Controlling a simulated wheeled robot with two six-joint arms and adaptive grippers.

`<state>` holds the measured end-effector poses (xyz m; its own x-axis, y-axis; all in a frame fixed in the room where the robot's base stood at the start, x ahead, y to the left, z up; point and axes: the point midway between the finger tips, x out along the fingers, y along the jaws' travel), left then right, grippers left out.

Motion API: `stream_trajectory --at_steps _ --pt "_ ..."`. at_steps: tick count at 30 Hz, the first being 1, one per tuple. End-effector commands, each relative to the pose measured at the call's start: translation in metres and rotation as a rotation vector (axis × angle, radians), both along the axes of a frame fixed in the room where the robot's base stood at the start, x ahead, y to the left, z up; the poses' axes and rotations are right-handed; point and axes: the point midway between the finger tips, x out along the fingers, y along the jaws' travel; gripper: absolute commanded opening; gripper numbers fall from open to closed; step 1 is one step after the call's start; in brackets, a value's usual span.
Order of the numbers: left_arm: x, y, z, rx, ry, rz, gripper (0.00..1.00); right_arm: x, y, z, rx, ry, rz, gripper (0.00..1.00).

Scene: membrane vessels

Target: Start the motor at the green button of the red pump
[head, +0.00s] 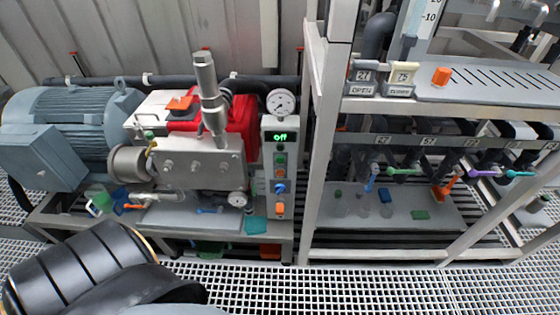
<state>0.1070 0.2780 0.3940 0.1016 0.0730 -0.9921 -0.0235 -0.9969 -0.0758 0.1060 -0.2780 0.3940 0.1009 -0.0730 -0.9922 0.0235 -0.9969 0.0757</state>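The red pump (241,116) stands behind a grey metal pump block (200,168), with a blue-grey motor (70,125) at its left. A narrow control panel (268,130) stands at the right of the pump. Its display (280,137) reads "off" in green. Below the display sit a green button (280,159), a darker button I cannot make out well, a blue knob (280,188) and an orange button (280,208). Neither gripper shows in the head view. A dark part of my arm fills the lower left corner, away from the panel.
A round gauge (281,102) tops the panel. A light metal rack (312,150) stands close at its right, with coloured valve handles and a perforated shelf (480,85). Small loose coloured items lie on the pump's base. The grating floor (350,287) in front is clear.

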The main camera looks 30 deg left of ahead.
Motion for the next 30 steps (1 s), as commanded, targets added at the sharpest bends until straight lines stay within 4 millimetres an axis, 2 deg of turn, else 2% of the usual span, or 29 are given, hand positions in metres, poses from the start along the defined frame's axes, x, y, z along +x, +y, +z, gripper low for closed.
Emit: stream_trajectory --at_steps 2,16,30 --pt "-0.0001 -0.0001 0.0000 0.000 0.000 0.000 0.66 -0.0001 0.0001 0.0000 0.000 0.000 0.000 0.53" --pt "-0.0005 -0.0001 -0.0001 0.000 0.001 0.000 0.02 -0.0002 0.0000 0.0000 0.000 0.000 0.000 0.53" --pt "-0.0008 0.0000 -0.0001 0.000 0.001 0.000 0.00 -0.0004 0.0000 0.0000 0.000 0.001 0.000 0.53"
